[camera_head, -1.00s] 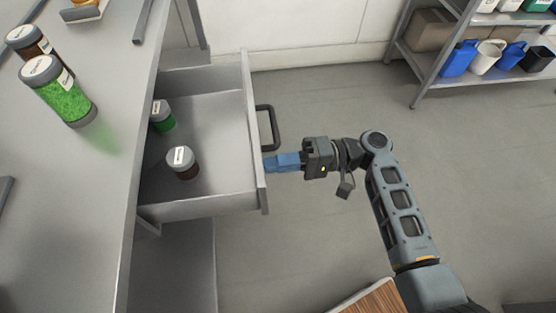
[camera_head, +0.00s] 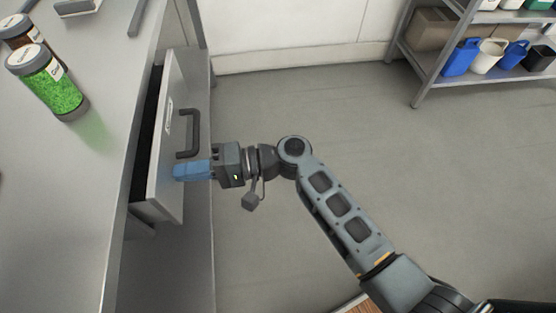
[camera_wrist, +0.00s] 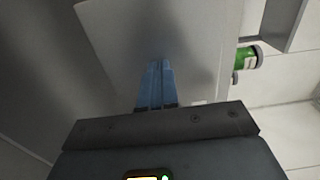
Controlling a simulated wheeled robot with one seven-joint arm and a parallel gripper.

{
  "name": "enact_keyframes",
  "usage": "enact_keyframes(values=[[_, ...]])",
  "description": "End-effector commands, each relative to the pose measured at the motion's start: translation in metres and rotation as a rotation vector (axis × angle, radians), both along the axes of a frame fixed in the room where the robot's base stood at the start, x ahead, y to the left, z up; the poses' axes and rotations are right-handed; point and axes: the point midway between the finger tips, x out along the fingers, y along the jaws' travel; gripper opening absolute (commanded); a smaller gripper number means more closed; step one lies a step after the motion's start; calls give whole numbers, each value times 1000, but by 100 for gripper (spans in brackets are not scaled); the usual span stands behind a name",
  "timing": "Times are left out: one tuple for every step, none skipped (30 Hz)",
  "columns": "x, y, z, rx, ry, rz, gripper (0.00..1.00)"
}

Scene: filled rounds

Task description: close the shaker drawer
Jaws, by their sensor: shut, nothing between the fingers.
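The shaker drawer (camera_head: 170,148) is a light grey drawer under the counter, now mostly pushed in, with a dark gap still showing behind its front. Its dark handle (camera_head: 188,136) is on the front panel. My gripper (camera_head: 176,172) has blue fingers, shut and empty, with the tips at the drawer front just below the handle in the head view. In the wrist view the shut fingers (camera_wrist: 157,80) point at the pale drawer front (camera_wrist: 120,40). The shakers inside the drawer are hidden from the head view.
A green shaker (camera_head: 55,85) and a brown shaker (camera_head: 22,38) stand on the grey counter (camera_head: 60,200). A shelf rack (camera_head: 425,80) with bins is at the back right. The floor (camera_head: 350,120) between them is clear.

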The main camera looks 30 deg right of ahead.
Motion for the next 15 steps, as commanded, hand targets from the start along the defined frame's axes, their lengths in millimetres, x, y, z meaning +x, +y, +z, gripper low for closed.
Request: enact_keyframes(values=[[3, 10, -3, -1, -2, 3, 0], [4, 15, -2, -1, -2, 4, 0], [6, 20, -2, -1, -3, 3, 0], [7, 24, -2, -1, -2, 3, 0], [9, 27, -2, 0, -1, 2, 0], [10, 31, -2, 0, 0, 1, 0], [11, 34, -2, 0, 0, 1, 0], [11, 36, -1, 0, 0, 2, 0], [12, 39, -1, 0, 0, 1, 0], [13, 40, -1, 0, 0, 1, 0], [14, 42, -1, 0, 0, 0, 0], [14, 43, -1, 0, -1, 0, 0], [15, 44, 0, 0, -1, -1, 0], [15, 45, 0, 0, -1, -1, 0], [15, 46, 0, 0, -1, -1, 0]])
